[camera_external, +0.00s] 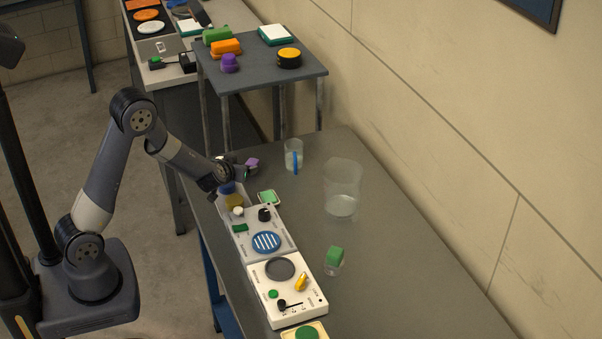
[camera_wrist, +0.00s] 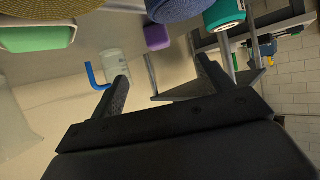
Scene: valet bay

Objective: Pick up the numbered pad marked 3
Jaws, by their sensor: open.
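No number 3 can be read on anything in either view. A small green pad in a pale rim (camera_external: 268,197) lies on the long bench, just right of my gripper. A similar green pad with a white rim (camera_wrist: 38,38) shows at the upper left of the wrist view. A green disc on a cream base (camera_external: 306,333) is cut off at the bottom of the external view. My gripper (camera_external: 222,188) is beside a bin with a yellow item (camera_external: 233,201) at the bench's left edge. In the wrist view my gripper (camera_wrist: 161,68) is open, with nothing between its fingers.
A raised grey table (camera_external: 258,72) stands behind. The bench's right side is clear.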

